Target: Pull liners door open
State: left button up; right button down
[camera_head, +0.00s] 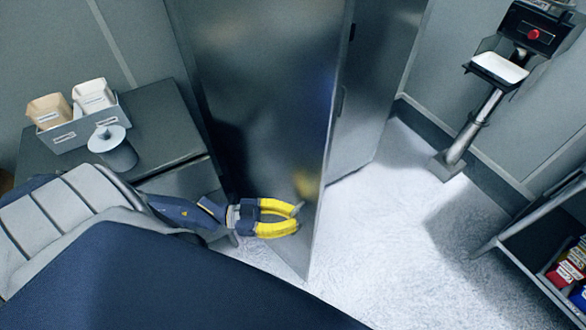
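A tall, shiny grey metal panel (265,100) stands upright in the middle of the view, its lower corner close to the floor. It sticks out in front of a second metal face (375,85) on its right, which has dark handle-like marks. No label shows, so I cannot tell for sure which one is the liners door. My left gripper (298,218) has yellow fingers with a gap between them. It is in front of the panel's lower part, just left of its right edge. I cannot tell whether it touches the panel. My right gripper is not in view.
A dark cabinet (165,130) at left bears a grey box (70,135) of cartons and a grey round-topped canister (115,150). A scale on a post (475,120) stands at upper right. A shelf rack (530,225) with coloured packs is at right. Pale floor (400,250) between is clear.

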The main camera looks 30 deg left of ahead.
pick_arm(q)
jog(key=o, duration=0.5)
jog(key=v, duration=1.2)
jog(key=shift+w+a, duration=0.1)
